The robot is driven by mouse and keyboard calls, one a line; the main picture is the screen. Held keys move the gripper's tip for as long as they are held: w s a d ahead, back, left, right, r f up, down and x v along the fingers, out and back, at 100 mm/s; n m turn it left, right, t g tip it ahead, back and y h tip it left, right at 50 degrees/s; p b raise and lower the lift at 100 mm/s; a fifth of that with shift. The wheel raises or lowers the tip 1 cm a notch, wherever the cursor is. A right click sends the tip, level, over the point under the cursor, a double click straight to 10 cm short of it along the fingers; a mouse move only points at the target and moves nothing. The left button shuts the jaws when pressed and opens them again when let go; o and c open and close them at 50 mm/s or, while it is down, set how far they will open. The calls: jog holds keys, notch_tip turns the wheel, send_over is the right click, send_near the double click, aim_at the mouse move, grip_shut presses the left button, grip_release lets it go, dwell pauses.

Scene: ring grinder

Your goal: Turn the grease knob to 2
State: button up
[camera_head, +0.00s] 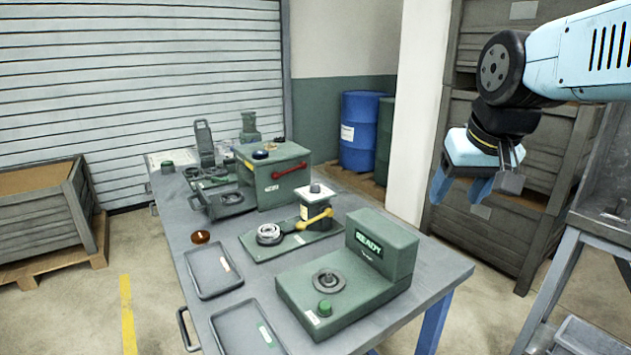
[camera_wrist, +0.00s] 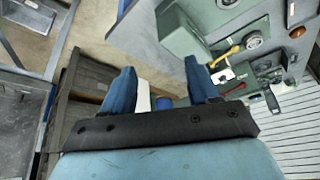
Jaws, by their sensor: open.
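My gripper (camera_head: 459,198) hangs in the air to the right of the bench, its two blue fingers apart and empty. The fingers also show in the wrist view (camera_wrist: 160,72). A small box with a white top plate carries a dark knob (camera_head: 315,188) on the bench, behind a yellow lever (camera_head: 314,219). A larger green box (camera_head: 272,178) behind it has a dark blue round knob (camera_head: 260,155) on top and a red lever (camera_head: 289,171) on its side. I cannot read which knob is for grease, nor any dial numbers. My gripper touches neither knob.
A green machine with a READY display (camera_head: 369,247) stands at the bench's near right. Two grey trays (camera_head: 190,268) (camera_head: 222,325) lie along the left edge. A blue drum (camera_head: 352,133) stands beyond the bench.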

jog(key=w+a+r+g, duration=0.1)
jog(key=w+a+r, duration=0.1)
jog(key=w, duration=0.4)
jog(key=w+a+r, duration=0.1)
jog(key=w+r, duration=0.2)
jog(key=w, duration=0.2)
jog(key=n+g, duration=0.1)
jog(key=g, duration=0.3)
send_over(315, 183)
notch_tip(315, 183, down, 8)
jog(key=f, duration=1.3)
jog(key=shift+s+f, duration=0.2)
jog(key=shift+f, duration=0.1)
jog(key=shift+c, duration=0.2)
jog(key=c, duration=1)
